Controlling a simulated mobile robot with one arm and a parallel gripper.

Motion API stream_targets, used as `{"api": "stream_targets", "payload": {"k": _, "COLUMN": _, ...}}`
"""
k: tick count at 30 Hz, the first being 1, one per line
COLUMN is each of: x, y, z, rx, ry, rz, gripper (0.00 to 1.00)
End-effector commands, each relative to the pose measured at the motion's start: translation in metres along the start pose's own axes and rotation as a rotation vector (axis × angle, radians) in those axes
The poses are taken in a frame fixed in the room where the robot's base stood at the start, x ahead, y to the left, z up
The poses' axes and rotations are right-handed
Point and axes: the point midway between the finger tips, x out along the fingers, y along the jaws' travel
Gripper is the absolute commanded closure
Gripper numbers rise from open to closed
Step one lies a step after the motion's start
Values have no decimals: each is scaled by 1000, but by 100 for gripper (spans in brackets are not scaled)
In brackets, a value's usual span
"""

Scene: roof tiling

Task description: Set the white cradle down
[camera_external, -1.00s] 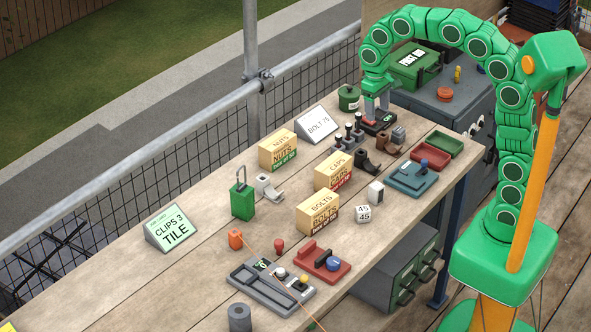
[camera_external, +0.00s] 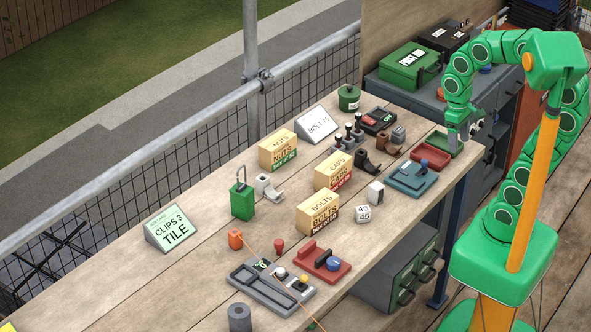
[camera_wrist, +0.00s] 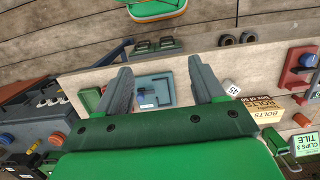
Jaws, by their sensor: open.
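The white cradle (camera_external: 267,187) stands on the wooden bench, just right of the green padlock (camera_external: 242,200), with nothing holding it. My gripper (camera_external: 458,136) is far from it, at the bench's right edge over the green tray (camera_external: 445,144). In the wrist view my gripper (camera_wrist: 160,82) has its two grey fingers spread apart. No object is held between them; the blue fixture (camera_wrist: 152,91) shows on the bench beyond. I cannot make out the white cradle clearly in the wrist view.
A black cradle (camera_external: 367,163) and a brown cradle (camera_external: 388,147) stand on the bench. A red tray (camera_external: 431,157) lies beside the green tray. Cardboard boxes (camera_external: 333,171) stand mid-bench. Bare wood lies at the front left.

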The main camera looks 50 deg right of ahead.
Motion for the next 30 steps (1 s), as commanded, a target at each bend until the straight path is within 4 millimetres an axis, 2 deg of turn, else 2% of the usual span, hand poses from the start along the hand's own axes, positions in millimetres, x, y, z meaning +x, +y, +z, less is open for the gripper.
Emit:
{"api": "stream_targets", "payload": {"k": 1, "x": 2, "y": 8, "z": 13, "rx": 17, "ry": 15, "rz": 20, "gripper": 32}}
{"api": "stream_targets", "payload": {"k": 3, "x": 8, "y": 11, "z": 26, "rx": 18, "ry": 18, "rz": 21, "gripper": 32}}
{"api": "stream_targets", "payload": {"k": 9, "x": 22, "y": 13, "z": 49, "rx": 15, "ry": 9, "rz": 17, "gripper": 32}}
{"api": "stream_targets", "payload": {"k": 30, "x": 25, "y": 12, "z": 52, "rx": 12, "ry": 7, "rz": 14, "gripper": 32}}
